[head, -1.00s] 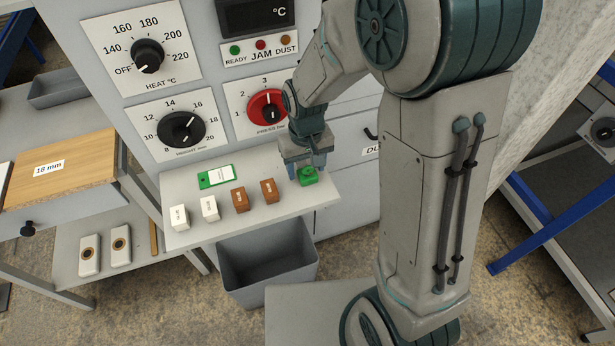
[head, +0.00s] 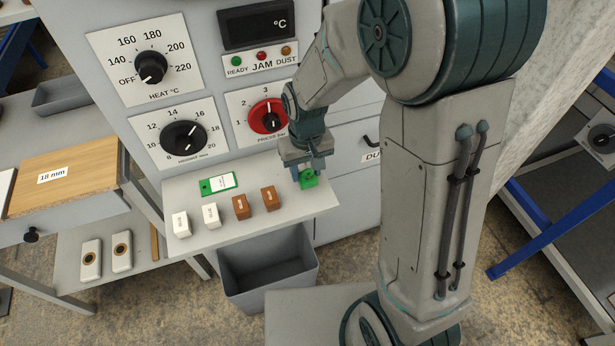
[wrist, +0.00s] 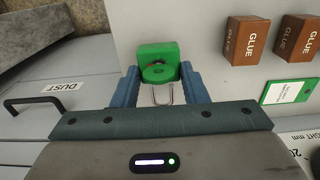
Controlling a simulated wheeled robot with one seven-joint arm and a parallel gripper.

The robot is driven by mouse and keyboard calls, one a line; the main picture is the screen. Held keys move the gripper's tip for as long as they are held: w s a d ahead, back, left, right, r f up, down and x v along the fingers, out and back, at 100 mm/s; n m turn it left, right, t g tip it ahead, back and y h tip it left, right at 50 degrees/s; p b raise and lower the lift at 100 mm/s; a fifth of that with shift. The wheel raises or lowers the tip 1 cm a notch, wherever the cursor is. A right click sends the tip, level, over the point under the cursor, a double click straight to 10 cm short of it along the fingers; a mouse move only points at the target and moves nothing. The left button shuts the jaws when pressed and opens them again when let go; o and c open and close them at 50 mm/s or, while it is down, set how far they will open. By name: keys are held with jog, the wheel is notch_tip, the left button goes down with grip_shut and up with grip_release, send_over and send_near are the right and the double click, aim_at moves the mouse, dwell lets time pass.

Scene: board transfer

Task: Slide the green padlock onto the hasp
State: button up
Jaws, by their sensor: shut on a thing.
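The green padlock (head: 308,180) is at the right end of the grey shelf in the head view. In the wrist view its green body (wrist: 158,52) shows a round face, and a thin silver shackle (wrist: 163,95) points toward my palm. My gripper (head: 303,174) reaches down to it from above. In the wrist view my gripper (wrist: 160,72) has its blue fingers on either side of the padlock, shut on it. The padlock appears to be at shelf level; I cannot tell whether it is lifted. I cannot make out the hasp in either view.
The shelf (head: 195,246) also bears two white blocks (head: 181,224), two brown glue blocks (head: 241,207) and a green-edged tag (head: 218,184). A red dial (head: 268,116) is on the panel behind my gripper. A grey bin (head: 268,290) stands below the shelf.

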jog(key=shift+r+p, duration=1.4)
jog(key=shift+r, duration=0.75)
jog(key=shift+s, duration=0.15)
